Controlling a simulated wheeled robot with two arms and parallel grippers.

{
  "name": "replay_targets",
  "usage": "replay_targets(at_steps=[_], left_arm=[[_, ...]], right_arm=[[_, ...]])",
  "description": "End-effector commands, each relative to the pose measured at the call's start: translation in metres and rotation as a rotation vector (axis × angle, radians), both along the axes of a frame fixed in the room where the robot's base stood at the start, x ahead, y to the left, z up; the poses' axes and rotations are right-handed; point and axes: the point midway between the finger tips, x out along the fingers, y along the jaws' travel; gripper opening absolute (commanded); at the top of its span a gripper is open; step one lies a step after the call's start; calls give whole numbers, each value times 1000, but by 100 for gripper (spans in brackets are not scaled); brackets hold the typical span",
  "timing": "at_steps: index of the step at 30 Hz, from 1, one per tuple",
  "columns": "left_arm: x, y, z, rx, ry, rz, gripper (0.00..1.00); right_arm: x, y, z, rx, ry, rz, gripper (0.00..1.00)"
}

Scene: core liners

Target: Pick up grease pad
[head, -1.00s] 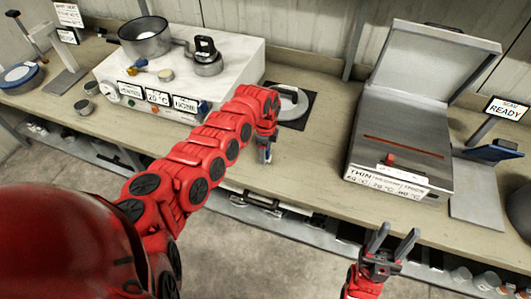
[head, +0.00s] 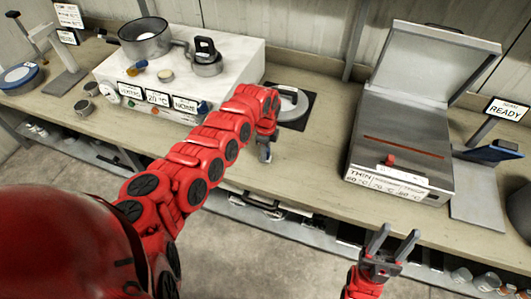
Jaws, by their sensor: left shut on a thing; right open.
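My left gripper (head: 264,152) points down over the front part of the bench, just in front of the dark square mat with a pale round piece (head: 289,103). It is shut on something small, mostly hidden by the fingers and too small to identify. I cannot make out for sure which thing is the grease pad. My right gripper (head: 391,243) is open and empty, fingers up, in front of the bench edge at the lower right.
A white heater unit (head: 235,60) carries a pan (head: 145,40), a lidded pot (head: 206,65) and small pieces. A grey press (head: 395,150) with raised lid stands right, beside a READY sign (head: 508,109). A shelf lies below.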

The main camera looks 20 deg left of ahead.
Motion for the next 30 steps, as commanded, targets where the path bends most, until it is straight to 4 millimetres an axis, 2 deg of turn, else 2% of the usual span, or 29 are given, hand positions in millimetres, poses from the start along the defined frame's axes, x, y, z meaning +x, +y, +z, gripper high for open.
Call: replay_targets(at_steps=[5, 7, 17, 18, 19, 28, 30], left_arm=[[1, 2, 15, 1, -5, 2, 0], [2, 3, 29, 3, -9, 2, 0], [-28, -45, 34, -1, -3, -1, 0], [-32, -51, 45, 0, 1, -3, 0], [-34, -54, 47, -1, 4, -2, 0], [-57, -89, 53, 5, 6, -6, 0], [-62, -100, 51, 6, 1, -9, 0]], right_arm=[[0, 0, -11, 0, 0, 0, 50], [0, 0, -21, 0, 0, 0, 50], [0, 0, -32, 0, 0, 0, 50], [0, 0, -15, 0, 1, 0, 50], [0, 0, -6, 0, 0, 0, 50], [0, 0, 56, 0, 0, 0, 50], [0, 0, 63, 0, 0, 0, 50]])
